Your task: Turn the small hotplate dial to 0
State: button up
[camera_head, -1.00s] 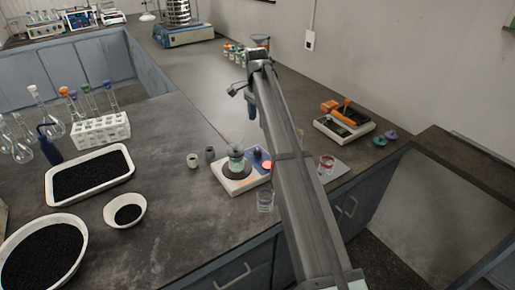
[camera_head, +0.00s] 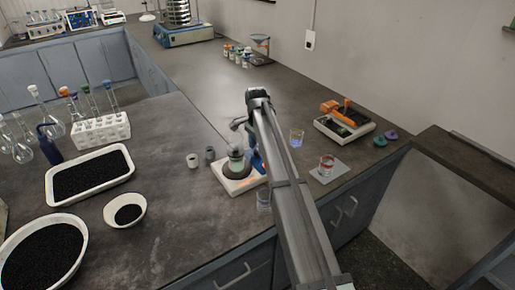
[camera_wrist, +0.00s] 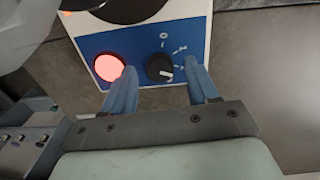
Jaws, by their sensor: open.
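The small hotplate (camera_head: 228,187) stands on the bench, with a glass vessel (camera_head: 236,163) on its dark round plate. In the wrist view its blue front panel (camera_wrist: 140,44) carries a black dial (camera_wrist: 158,67) and a glowing red round light (camera_wrist: 108,67) to the left. A white line on the dial points to the lower right. A small 0-like mark is above the dial, and other marks are at its right. My gripper (camera_wrist: 163,71) is open, its blue fingers on either side of the dial. I cannot tell whether they touch it.
A glass beaker (camera_head: 264,201) stands close in front of the hotplate, partly behind my arm. Two small cups (camera_head: 193,160) (camera_head: 210,154) are to its left. Another beaker (camera_head: 297,138) and one with red contents (camera_head: 327,163) stand to the right.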

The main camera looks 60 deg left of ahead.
jog(key=shift+f, duration=0.4)
jog(key=c, duration=1)
